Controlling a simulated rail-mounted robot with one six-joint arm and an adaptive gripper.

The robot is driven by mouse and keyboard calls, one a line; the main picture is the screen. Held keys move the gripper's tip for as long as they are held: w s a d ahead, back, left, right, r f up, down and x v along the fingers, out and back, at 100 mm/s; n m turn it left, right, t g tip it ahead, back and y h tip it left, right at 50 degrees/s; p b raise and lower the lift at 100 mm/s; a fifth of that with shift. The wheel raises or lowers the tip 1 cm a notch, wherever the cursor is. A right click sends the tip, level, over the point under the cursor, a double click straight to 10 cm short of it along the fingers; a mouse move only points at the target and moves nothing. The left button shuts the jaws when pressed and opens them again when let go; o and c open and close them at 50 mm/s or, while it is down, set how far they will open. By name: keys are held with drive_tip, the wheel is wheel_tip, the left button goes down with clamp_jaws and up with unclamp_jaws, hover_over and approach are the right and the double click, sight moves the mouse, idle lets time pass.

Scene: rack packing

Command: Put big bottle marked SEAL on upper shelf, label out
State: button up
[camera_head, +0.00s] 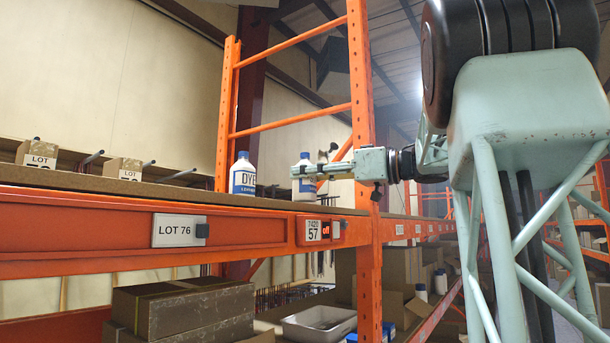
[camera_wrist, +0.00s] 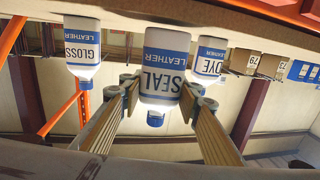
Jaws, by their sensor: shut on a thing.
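The white SEAL bottle (camera_wrist: 162,65), with a blue-and-white label and blue cap, is between my gripper's fingers (camera_wrist: 163,92) in the upside-down wrist view. Its SEAL label faces the wrist camera. In the head view, my gripper (camera_head: 302,172) reaches left over the upper shelf (camera_head: 120,191). A white and blue bottle shows partly behind the fingers there; its word is hidden. The SEAL bottle looks upright, with its base at or close above the shelf; I cannot tell whether it touches.
The DYE bottle (camera_head: 243,175) stands on the shelf to the left. The GLOSS bottle (camera_wrist: 83,50) is on the other side in the wrist view. LOT boxes (camera_head: 38,155) sit farther left. An orange rack upright (camera_head: 361,100) is close to my wrist. Boxes and a white tray (camera_head: 320,322) are below.

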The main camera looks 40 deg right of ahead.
drive_tip(key=shift+f, duration=0.4)
drive_tip(key=o, duration=1.1)
drive_tip(key=shift+c, duration=0.2)
drive_tip(key=shift+s, duration=0.1)
drive_tip(key=v, duration=1.2)
drive_tip(key=shift+d, duration=0.1)
idle(0.3)
drive_tip(key=a+p+v, duration=0.1)
drive_tip(key=p+v, duration=0.1)
drive_tip(key=v, duration=0.7)
drive_tip(key=shift+s+a+r, duration=0.15)
drive_tip(key=shift+s+r, duration=0.15)
drive_tip(key=shift+s, duration=0.3)
idle(1.3)
drive_tip(key=shift+w, duration=0.1)
idle(0.7)
